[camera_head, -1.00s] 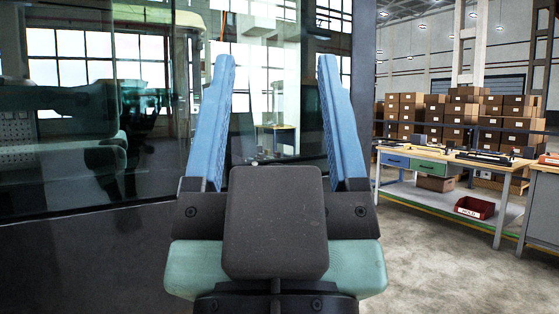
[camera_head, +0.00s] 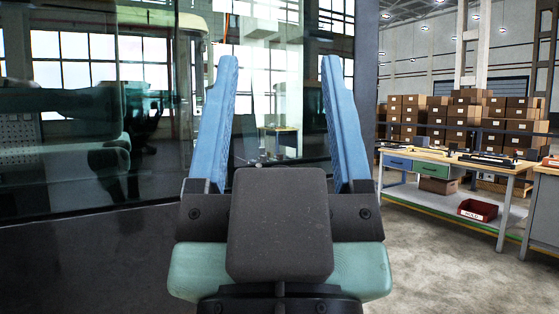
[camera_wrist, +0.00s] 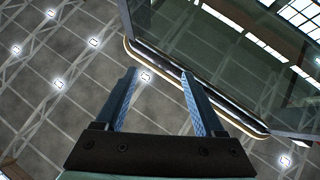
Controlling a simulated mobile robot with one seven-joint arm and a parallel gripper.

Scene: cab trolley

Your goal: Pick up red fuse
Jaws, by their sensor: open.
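My gripper (camera_head: 278,70) stands upright in the middle of the head view, with its two blue fingers wide apart and nothing between them. It also shows in the wrist view (camera_wrist: 158,75), open and empty, pointing up towards the ceiling. No red fuse can be made out in either view.
A dark glazed cab (camera_head: 90,130) fills the left, close behind my gripper. At the right a workbench (camera_head: 455,160) with drawers carries small items, and a red bin (camera_head: 478,209) sits on its lower shelf. Stacked cardboard boxes (camera_head: 465,115) stand behind. The concrete floor between is clear.

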